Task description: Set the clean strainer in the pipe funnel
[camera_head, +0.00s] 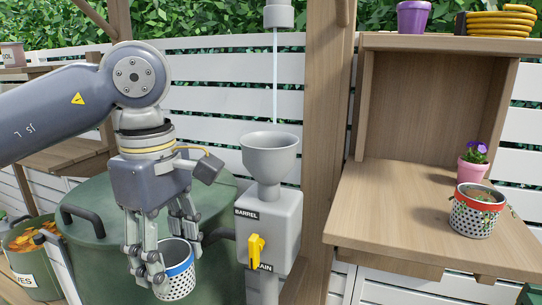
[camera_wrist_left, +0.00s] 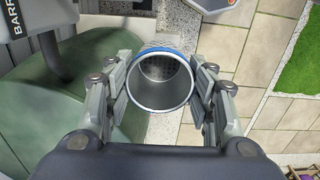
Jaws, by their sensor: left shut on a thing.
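My left gripper (camera_head: 165,262) is shut on a perforated metal strainer with a blue rim (camera_head: 176,284), held upright in front of the green barrel. In the left wrist view the blue-rimmed strainer (camera_wrist_left: 162,105) sits between the fingers, and its inside looks empty. The grey pipe funnel (camera_head: 269,160) stands on a grey box labelled BARREL, to the right of the gripper and higher than the strainer. A thin stream falls from a pipe (camera_head: 278,14) into the funnel. Another strainer with a red rim (camera_head: 474,212) stands on the wooden shelf at right with plant matter in it. My right gripper is not seen.
A yellow lever (camera_head: 255,251) sticks out from the front of the grey box. The green barrel (camera_head: 100,210) has black handles. A pink flower pot (camera_head: 472,172) stands behind the red-rimmed strainer. A wooden post (camera_head: 327,150) rises right of the funnel. A leaf-filled bin (camera_head: 35,268) is at left.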

